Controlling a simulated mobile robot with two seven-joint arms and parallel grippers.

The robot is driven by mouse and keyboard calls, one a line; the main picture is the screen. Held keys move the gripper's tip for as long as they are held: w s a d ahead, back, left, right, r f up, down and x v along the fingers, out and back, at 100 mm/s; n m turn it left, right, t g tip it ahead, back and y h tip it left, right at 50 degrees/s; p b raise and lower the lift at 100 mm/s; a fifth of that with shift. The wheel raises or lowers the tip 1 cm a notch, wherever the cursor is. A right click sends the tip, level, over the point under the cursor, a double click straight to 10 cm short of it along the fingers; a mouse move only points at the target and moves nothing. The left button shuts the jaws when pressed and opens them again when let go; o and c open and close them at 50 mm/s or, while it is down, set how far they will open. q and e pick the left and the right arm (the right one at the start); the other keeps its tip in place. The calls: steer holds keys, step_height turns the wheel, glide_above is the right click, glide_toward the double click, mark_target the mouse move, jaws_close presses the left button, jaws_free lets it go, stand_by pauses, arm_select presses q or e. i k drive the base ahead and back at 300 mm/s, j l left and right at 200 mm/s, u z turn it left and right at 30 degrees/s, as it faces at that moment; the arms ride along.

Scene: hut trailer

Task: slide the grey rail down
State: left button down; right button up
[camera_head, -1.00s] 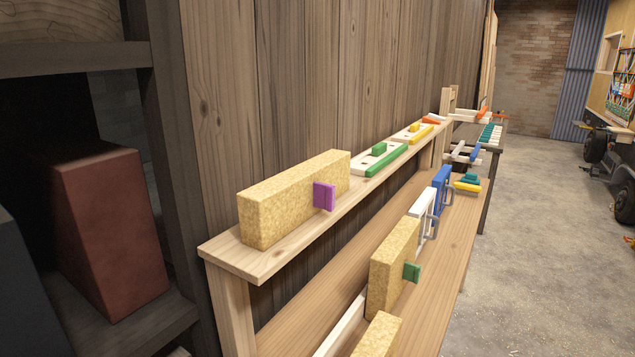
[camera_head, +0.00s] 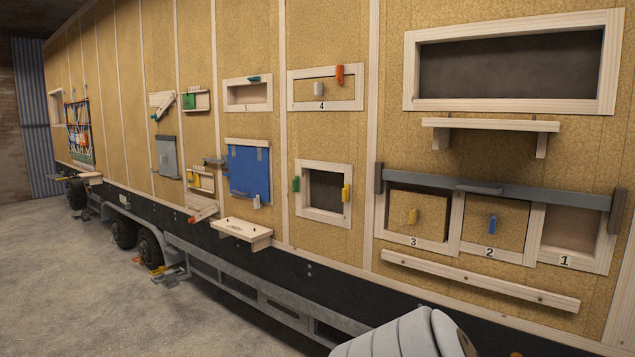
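The grey rail (camera_head: 545,195) is a long bar on the trailer wall at the right. It runs across the top of three framed openings numbered 3, 2 and 1. A grey handle (camera_head: 480,188) sits near its middle. Upright grey end pieces stand at its left end (camera_head: 379,181) and right end (camera_head: 616,212). Opening 1 (camera_head: 570,232) shows no handle. Neither gripper is in view; only a pale arm link of mine shows at the bottom.
A wooden ledge (camera_head: 480,280) runs below the openings. A wooden shelf (camera_head: 490,125) juts out above the rail, under a wide window frame. More framed hatches and a small shelf (camera_head: 241,234) are on the wall leftward. The concrete floor (camera_head: 90,300) is clear at the lower left.

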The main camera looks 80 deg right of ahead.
mark_target(590, 201)
steer(key=j+z, duration=0.15)
steer(key=z, duration=3.2)
steer(key=i+j, duration=0.25)
steer(key=i, duration=0.2)
steer(key=i+j, duration=0.25)
steer(key=i, duration=0.2)
steer(key=i+j, duration=0.25)
steer(key=i, duration=0.2)
steer(key=i+j, duration=0.25)
steer(key=i, duration=0.2)
